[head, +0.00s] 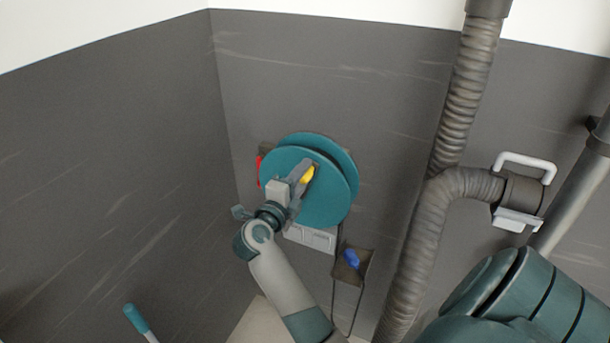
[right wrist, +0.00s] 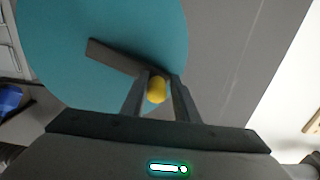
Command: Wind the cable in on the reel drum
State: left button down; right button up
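The teal reel drum (head: 333,200) is mounted on the grey wall in the middle of the head view, and its round face fills the upper left of the right wrist view (right wrist: 90,25). A grey crank arm (right wrist: 112,57) crosses the face and carries a yellow knob (head: 307,175). My right gripper (head: 301,176) is at the knob, with its fingers on either side of the knob and close against it in the right wrist view (right wrist: 157,85). A thin dark cable (head: 335,290) hangs below the reel. My left gripper is not in view.
A grey box (head: 310,238) sits under the reel. Beside it is a dark holder (head: 354,275) with a blue piece (head: 351,259). A ribbed duct (head: 420,240) and a white handle (head: 525,163) are at right. A teal-gripped handle (head: 136,318) stands lower left.

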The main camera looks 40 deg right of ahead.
jog(key=shift+w+a+r, duration=0.1)
jog(key=shift+w+a, duration=0.2)
jog(key=shift+w, duration=0.4)
jog(key=shift+w+a+r, duration=0.1)
jog(key=shift+w+a, duration=0.15)
jog(key=shift+w, duration=0.4)
jog(key=shift+w+a, duration=0.3)
jog(key=shift+w, duration=0.4)
jog(key=shift+w+a+b, duration=0.15)
jog(key=shift+w+a, duration=0.15)
jog(key=shift+w, duration=0.4)
jog(key=shift+w+a+b, duration=0.15)
jog(key=shift+w+a, duration=0.2)
jog(key=shift+w, duration=0.4)
jog(key=shift+w+a+b, duration=0.15)
jog(key=shift+w+a, duration=0.15)
jog(key=shift+w, duration=0.4)
jog(key=o, duration=0.7)
jog(key=shift+r, duration=0.1)
jog(key=shift+o, duration=0.2)
